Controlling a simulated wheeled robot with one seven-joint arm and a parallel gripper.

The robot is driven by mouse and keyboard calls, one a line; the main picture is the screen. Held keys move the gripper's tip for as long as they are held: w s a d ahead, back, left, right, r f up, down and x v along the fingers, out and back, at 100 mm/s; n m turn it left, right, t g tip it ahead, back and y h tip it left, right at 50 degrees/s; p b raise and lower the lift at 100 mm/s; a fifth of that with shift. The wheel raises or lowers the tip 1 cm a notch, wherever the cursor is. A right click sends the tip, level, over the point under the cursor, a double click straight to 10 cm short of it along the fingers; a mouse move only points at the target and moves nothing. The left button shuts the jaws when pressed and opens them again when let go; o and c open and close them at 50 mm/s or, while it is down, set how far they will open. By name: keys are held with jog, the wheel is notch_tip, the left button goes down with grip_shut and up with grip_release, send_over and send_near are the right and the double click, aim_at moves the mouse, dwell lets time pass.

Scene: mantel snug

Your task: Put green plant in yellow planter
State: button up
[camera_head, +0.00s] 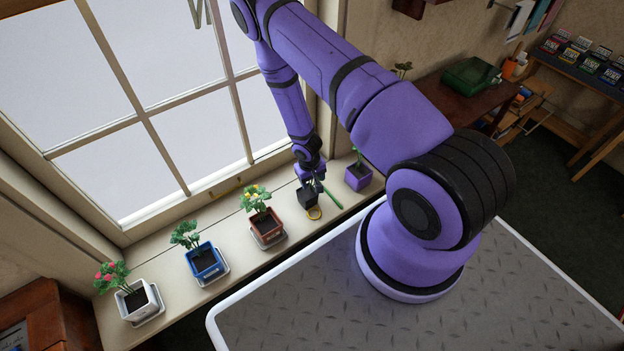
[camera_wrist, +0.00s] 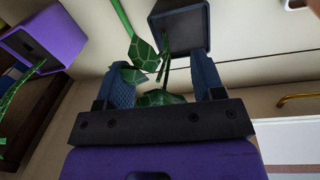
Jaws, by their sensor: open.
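My gripper (camera_head: 312,182) is low over the right part of the windowsill, above a small black pot (camera_head: 308,197). In the wrist view my gripper (camera_wrist: 165,75) is open, with its two blue-padded fingers apart. Green plant leaves (camera_wrist: 142,55) show between the fingers. The black pot (camera_wrist: 183,14) is just beyond the fingertips, and a thin stem runs to it. The leaves are partly hidden by my gripper, and I cannot tell whether the fingers touch them. No clearly yellow planter shows in either view.
On the sill stand a brown pot with yellow flowers (camera_head: 267,226), a blue pot (camera_head: 205,262), a white pot with red flowers (camera_head: 138,300) and a purple pot (camera_head: 358,177). The window is behind.

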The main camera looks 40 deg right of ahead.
jog(key=w+a+r+t, duration=0.1)
jog(key=a+r, duration=0.1)
jog(key=r, duration=2.1)
jog(key=w+a+r+t, duration=0.1)
jog(key=a+r+t, duration=0.1)
jog(key=r, duration=2.1)
jog(key=s+a+r+t, duration=0.1)
jog(key=s+a+r, duration=0.1)
jog(key=s+r, duration=1)
jog(key=s+a+r+n+t+y, duration=0.1)
jog(key=s+a+r, duration=0.2)
jog(key=s+r, duration=0.6)
jog(key=s, duration=0.3)
jog(key=shift+r, duration=0.2)
jog(key=shift+o, duration=0.4)
jog(key=shift+s, duration=0.4)
